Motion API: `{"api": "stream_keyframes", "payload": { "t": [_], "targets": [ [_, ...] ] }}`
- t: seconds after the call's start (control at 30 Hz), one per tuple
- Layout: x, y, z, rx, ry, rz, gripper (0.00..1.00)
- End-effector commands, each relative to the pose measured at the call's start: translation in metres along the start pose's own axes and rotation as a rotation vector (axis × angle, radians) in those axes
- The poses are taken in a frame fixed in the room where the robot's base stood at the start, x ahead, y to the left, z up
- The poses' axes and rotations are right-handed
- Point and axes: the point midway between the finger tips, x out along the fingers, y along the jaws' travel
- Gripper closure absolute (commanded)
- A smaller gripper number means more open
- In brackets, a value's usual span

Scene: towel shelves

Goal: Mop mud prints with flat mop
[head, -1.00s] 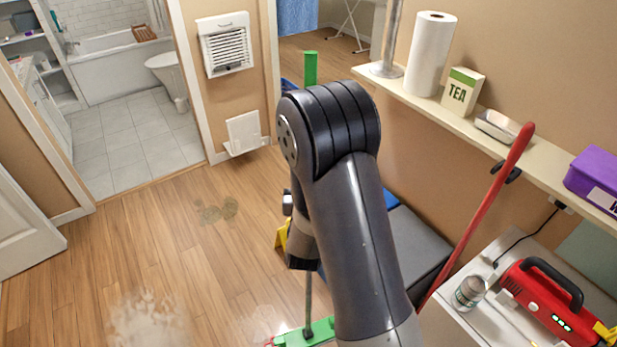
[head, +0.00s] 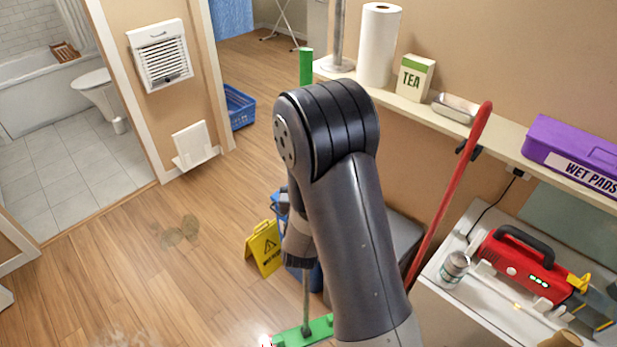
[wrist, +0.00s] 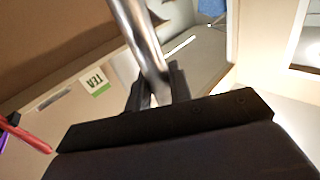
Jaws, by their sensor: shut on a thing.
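The flat mop has a green head (head: 303,334) low on the floor at the bottom of the head view, and its grey pole rises behind my arm to a green top end (head: 306,67). My gripper (wrist: 157,95) is shut on the mop pole (wrist: 138,35) in the wrist view. In the head view the gripper is mostly hidden by my arm. A brownish-green mud print (head: 180,232) lies on the wood floor, left of and beyond the mop head. A pale smeared patch (head: 125,338) shows at the bottom edge, left of the mop head.
A yellow wet-floor sign (head: 263,249) and a blue bucket stand just beyond the mop head. A red-handled tool (head: 450,195) leans at the wall shelf. A counter with a red machine (head: 516,264) is at right. Open floor lies left.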

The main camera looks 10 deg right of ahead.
Motion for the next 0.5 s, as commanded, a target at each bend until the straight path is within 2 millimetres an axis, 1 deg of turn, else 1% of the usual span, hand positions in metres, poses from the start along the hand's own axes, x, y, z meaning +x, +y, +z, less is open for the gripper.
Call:
{"api": "stream_keyframes", "payload": {
  "t": [0.17, 0.37, 0.5],
  "targets": [
    [0.0, -0.008, 0.003, 0.0, 0.008, -0.007, 1.0],
    [-0.001, -0.025, 0.011, 0.003, 0.016, -0.023, 1.0],
    [-0.004, -0.041, 0.018, 0.004, 0.023, -0.04, 1.0]
  ]
}}
